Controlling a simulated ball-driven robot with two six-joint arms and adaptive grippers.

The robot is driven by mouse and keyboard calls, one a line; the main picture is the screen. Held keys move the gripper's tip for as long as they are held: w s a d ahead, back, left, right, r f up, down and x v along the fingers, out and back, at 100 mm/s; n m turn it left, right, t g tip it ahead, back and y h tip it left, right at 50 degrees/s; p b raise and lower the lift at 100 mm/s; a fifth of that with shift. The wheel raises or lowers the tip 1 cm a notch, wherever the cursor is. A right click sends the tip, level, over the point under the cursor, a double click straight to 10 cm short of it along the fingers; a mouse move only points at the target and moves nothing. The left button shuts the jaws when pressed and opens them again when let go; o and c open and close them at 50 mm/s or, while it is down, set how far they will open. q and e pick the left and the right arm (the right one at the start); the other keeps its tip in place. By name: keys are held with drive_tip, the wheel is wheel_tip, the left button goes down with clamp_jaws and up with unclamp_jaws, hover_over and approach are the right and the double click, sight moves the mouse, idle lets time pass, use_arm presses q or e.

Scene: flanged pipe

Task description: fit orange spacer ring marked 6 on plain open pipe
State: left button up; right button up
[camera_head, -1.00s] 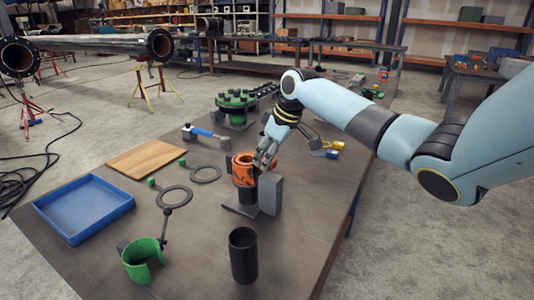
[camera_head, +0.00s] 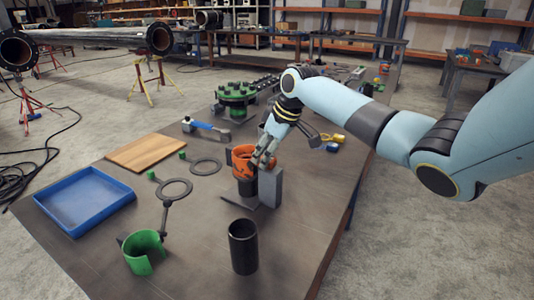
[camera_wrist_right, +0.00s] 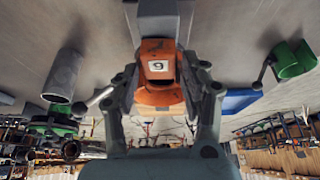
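The orange spacer ring (camera_head: 241,157) shows a white label marked 6 in the right wrist view (camera_wrist_right: 158,67). My right gripper (camera_head: 261,160) is shut on the ring, with a finger on each side of it in the right wrist view (camera_wrist_right: 160,78). The ring is at the top of a dark post (camera_head: 247,187) on a flat base. I cannot tell whether it still surrounds the post's top. The plain open pipe (camera_head: 243,248), a black upright cylinder, stands apart near the table's front. My left gripper is out of view.
A grey upright block (camera_head: 270,187) stands right beside the post. A green open cup (camera_head: 143,252), blue tray (camera_head: 85,201), wooden board (camera_head: 146,152) and flat dark rings (camera_head: 175,188) lie to the left. A green flanged piece (camera_head: 237,95) is behind. Bare table lies around the pipe.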

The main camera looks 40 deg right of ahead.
drive_tip(key=shift+o, duration=1)
drive_tip(key=shift+r, duration=0.15)
drive_tip(key=w+r+p+v, duration=0.1)
drive_tip(key=p+v, duration=0.9)
drive_tip(key=v, duration=1)
drive_tip(key=shift+w+a, duration=0.4)
drive_tip(key=shift+w, duration=0.55)
drive_tip(key=shift+s+d, duration=0.1)
